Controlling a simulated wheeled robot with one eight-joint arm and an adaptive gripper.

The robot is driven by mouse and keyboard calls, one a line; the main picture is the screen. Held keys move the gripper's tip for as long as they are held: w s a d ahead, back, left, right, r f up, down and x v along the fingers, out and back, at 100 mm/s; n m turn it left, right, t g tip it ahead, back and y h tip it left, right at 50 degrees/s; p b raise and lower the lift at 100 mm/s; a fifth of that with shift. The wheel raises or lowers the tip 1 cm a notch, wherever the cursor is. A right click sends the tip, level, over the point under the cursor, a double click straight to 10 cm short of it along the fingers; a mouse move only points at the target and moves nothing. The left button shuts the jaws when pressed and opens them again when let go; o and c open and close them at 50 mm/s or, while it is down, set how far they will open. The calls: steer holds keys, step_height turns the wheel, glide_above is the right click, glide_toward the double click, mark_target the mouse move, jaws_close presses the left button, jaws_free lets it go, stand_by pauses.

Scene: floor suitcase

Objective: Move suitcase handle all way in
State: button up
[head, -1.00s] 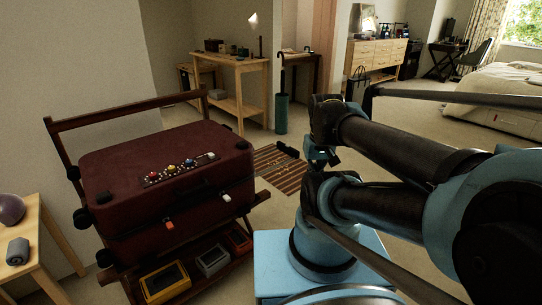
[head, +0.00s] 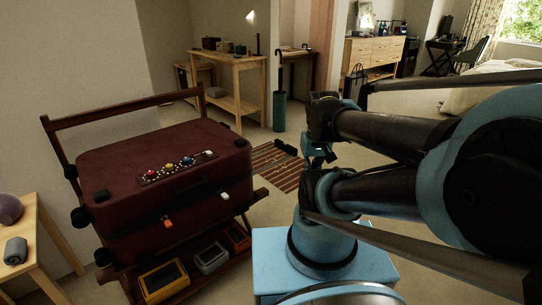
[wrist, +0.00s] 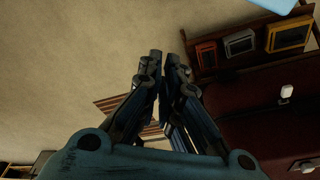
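The dark red suitcase (head: 130,158) lies flat on a wooden rack at the left of the head view. Its dark handle (head: 197,205) is on the near side between an orange and a white latch, hard to make out against the shell. How far it stands out is unclear. The suitcase also shows at the lower right of the wrist view (wrist: 245,110). My gripper (head: 320,158) is to the right of the suitcase, apart from it. In the wrist view my gripper (wrist: 165,65) has its fingertips nearly together, with nothing seen between them.
The rack's raised bar (head: 120,107) runs behind the suitcase. Yellow, grey and orange boxes (head: 163,280) sit on its lower shelf. A side table (head: 35,245) stands at the left. A striped mat (head: 276,166) lies beyond my gripper. Bare floor lies between rack and mat.

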steer(key=o, duration=0.4)
steer(key=shift+s+r, duration=0.3)
steer(key=shift+r, duration=0.1)
steer(key=shift+o, duration=1.3)
steer(key=w+r+n, duration=0.1)
steer(key=w+r, duration=0.4)
steer(key=w, duration=0.6)
steer(key=shift+a+n+y, duration=0.15)
steer(key=shift+n+y, duration=0.25)
steer(key=n+t+y, duration=0.1)
steer(key=n+y, duration=0.1)
steer(key=n, duration=0.3)
glide_above(292, 147)
steer(key=s+d, duration=0.4)
steer(key=s, duration=0.1)
step_height(292, 147, down, 11)
steer(key=x, duration=1.7)
steer(key=shift+w+a, duration=0.15)
steer(key=shift+w, duration=0.3)
jaws_close()
